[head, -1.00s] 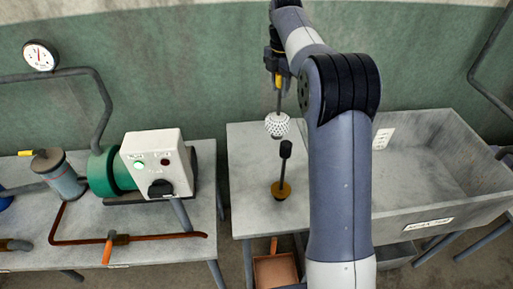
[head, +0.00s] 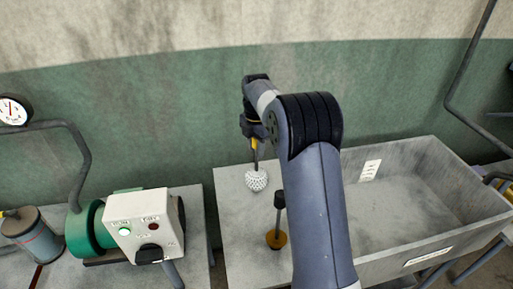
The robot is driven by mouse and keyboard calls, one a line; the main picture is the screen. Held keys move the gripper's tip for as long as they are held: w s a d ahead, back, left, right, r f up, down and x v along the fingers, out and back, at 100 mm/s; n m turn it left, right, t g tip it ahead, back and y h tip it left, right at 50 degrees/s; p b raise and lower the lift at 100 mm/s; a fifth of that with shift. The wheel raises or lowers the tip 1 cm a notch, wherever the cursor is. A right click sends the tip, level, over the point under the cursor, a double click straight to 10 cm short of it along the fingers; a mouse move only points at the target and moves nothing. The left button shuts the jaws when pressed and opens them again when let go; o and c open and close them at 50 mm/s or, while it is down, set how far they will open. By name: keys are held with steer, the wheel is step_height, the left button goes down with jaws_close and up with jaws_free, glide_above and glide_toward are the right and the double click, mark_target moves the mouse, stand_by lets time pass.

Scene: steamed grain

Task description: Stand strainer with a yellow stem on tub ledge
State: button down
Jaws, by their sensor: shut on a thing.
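The strainer has a white perforated ball (head: 257,181) at the lower end of an upright stem (head: 254,150), which shows some yellow near the top. My gripper (head: 254,138) is shut on the upper stem, and its fingers are small and partly hidden. The ball hangs over the back part of the grey tub ledge (head: 238,225); I cannot tell whether it touches the surface. The tub (head: 420,190) is to the right, partly hidden behind my arm.
A dark-handled tool with a round yellow-orange base (head: 277,239) stands on the ledge, right of and nearer than the strainer. A control box (head: 145,228) with a green pump (head: 85,232) stands on the left bench. Free ledge lies left of the tool.

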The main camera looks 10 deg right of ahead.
steer(key=shift+f, duration=0.25)
steer(key=shift+f, duration=0.2)
steer(key=c, duration=1.1)
jaws_free()
step_height(320, 180, up, 12)
steer(key=shift+r+b, duration=0.2)
steer(key=shift+b, duration=0.1)
